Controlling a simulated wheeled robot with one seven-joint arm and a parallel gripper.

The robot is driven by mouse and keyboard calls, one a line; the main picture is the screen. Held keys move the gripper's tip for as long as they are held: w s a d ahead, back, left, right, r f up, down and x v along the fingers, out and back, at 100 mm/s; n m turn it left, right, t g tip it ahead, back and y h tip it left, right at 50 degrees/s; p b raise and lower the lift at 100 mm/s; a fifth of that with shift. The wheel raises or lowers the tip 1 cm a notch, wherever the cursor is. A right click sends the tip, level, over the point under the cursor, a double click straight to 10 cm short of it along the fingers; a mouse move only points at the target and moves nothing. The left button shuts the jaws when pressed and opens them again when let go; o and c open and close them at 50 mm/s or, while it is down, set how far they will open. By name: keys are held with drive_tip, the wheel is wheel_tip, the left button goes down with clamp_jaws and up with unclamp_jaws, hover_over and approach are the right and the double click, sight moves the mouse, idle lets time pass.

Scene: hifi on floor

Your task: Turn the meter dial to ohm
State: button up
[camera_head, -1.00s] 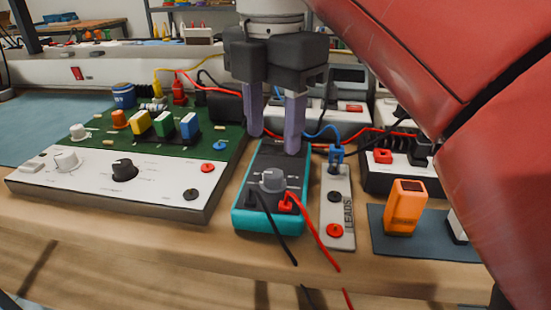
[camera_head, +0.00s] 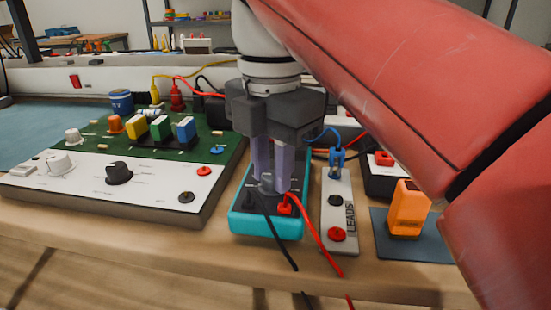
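The meter (camera_head: 240,222) is a teal-edged box with a dark face, lying on the wooden bench near its front edge. A black lead and a red lead (camera_head: 285,209) are plugged into its lower end. Its grey dial (camera_head: 267,183) is mostly hidden by my gripper, and I cannot read its setting. My gripper (camera_head: 271,186) points down over the meter, with its two purple-grey fingers apart, one on each side of the dial. I cannot tell whether the fingers touch the dial.
A green and white circuit board (camera_head: 90,190) with knobs and coloured blocks lies to the left. A LEADS strip (camera_head: 343,215) with a blue plug stands close on the right. An orange device (camera_head: 408,209) sits on a dark mat farther right.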

drive_tip(key=shift+c, duration=1.2)
